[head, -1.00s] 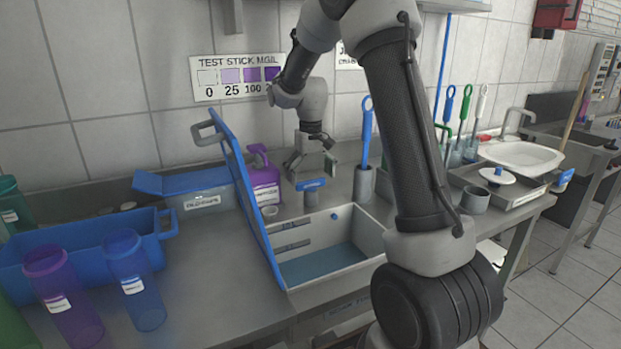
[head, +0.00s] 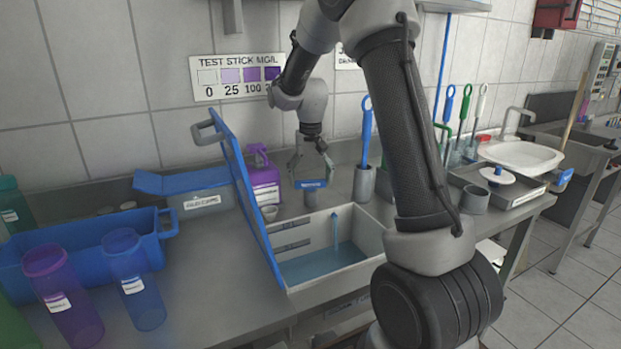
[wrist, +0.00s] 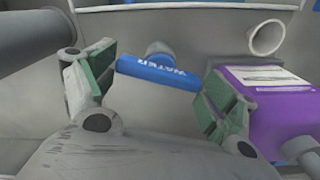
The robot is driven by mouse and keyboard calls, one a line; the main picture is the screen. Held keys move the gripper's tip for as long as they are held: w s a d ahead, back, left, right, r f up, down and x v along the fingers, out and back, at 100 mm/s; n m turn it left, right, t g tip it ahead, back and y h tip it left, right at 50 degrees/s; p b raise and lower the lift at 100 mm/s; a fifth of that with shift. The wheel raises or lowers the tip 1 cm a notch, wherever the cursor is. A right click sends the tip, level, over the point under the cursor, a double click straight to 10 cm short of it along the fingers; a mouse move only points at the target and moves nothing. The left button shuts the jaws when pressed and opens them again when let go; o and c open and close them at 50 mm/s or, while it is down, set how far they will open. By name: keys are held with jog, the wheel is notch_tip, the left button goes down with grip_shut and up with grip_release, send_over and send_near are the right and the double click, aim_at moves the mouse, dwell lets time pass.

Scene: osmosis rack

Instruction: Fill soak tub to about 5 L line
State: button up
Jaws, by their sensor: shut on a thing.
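The soak tub (head: 365,228) is a pale open box with its blue lid (head: 242,180) raised on the left. A thin stream of water (head: 336,230) falls into it, and bluish water (head: 322,262) covers its floor; I cannot read a level line. My gripper (head: 311,172) is at the blue tap handle (head: 311,184) behind the tub. In the wrist view, my gripper's green-padded fingers (wrist: 158,88) are on either side of the handle, labelled WATER (wrist: 158,73), and are shut on it.
A purple jug (head: 263,185) stands just left of the tap. A grey holder with a blue-handled tool (head: 366,150) is to the right.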

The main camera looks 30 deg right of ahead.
jog(key=shift+m, duration=0.6)
jog(key=o, duration=0.9)
jog(key=shift+c, duration=0.2)
jog(key=shift+r, duration=0.1)
notch_tip(320, 180, up, 12)
